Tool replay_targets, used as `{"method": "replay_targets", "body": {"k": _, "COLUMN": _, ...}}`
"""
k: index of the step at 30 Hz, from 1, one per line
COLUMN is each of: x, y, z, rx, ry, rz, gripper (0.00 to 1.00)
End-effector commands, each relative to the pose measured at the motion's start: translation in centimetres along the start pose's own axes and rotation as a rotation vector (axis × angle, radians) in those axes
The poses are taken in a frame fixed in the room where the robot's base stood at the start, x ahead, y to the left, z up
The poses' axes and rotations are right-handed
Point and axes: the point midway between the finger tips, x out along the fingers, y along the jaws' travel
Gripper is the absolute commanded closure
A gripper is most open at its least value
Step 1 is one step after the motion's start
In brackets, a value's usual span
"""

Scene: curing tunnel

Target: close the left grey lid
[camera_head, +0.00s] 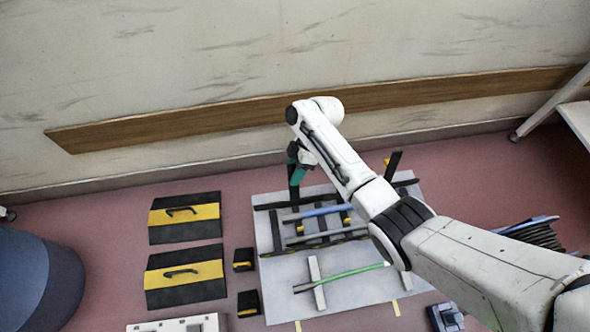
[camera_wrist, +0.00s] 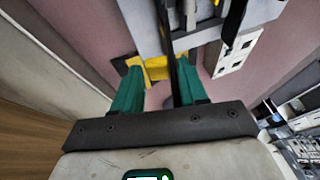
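I cannot make out a grey lid for certain in either view. A flat grey board (camera_head: 285,285) lies on the floor with black bars, a blue rod (camera_head: 318,213), a grey rod (camera_head: 325,234) and a green cable (camera_head: 350,273) on it. My gripper (camera_head: 297,174), with green fingers, hangs over the board's far left part in the head view. In the wrist view the fingers of my gripper (camera_wrist: 158,88) are apart with no object clearly held. A black bar and a yellow-and-black block (camera_wrist: 155,68) show beyond them. My arm hides part of the board's right side.
Two black-and-yellow panels with handles (camera_head: 185,232) (camera_head: 187,290) lie left of the board. Two small black-and-yellow blocks (camera_head: 243,259) (camera_head: 248,303) sit between. A white box (camera_head: 180,325) is at the front, a coil (camera_head: 535,236) right, a blue rounded object (camera_head: 35,280) left. A wall stands behind.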

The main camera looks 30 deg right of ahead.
Motion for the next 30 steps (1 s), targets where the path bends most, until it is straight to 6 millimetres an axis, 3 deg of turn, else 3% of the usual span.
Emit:
{"method": "replay_targets", "body": {"k": 13, "x": -0.03, "y": 0.01, "z": 0.00, "rx": 0.000, "ry": 0.000, "rz": 0.000, "gripper": 1.00}}
{"method": "replay_targets", "body": {"k": 30, "x": -0.10, "y": -0.09, "z": -0.04, "rx": -0.002, "ry": 0.001, "rz": 0.004, "gripper": 1.00}}
